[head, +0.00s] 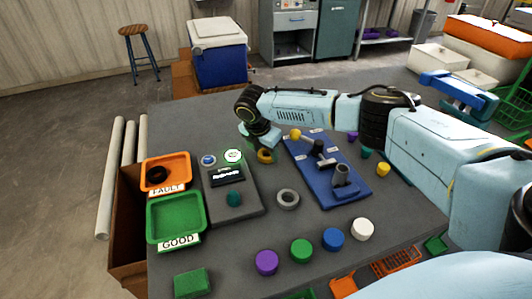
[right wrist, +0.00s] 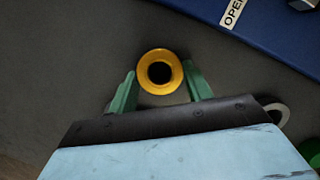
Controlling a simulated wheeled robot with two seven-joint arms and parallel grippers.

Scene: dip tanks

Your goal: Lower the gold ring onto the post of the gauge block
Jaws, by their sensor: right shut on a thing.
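I cannot tell how far the ring is above the table. The gauge block (head: 250,206) has a small display and a short teal post (head: 233,199) near its front. The gauge block is out of the right wrist view. My left gripper is not in view.
A grey ring (head: 288,198) lies right of the gauge block. A blue panel (head: 325,187) with fittings stands further right. Orange (head: 181,163) and green (head: 155,228) trays are at left. Purple (head: 266,262), green, blue and white cylinders line the front.

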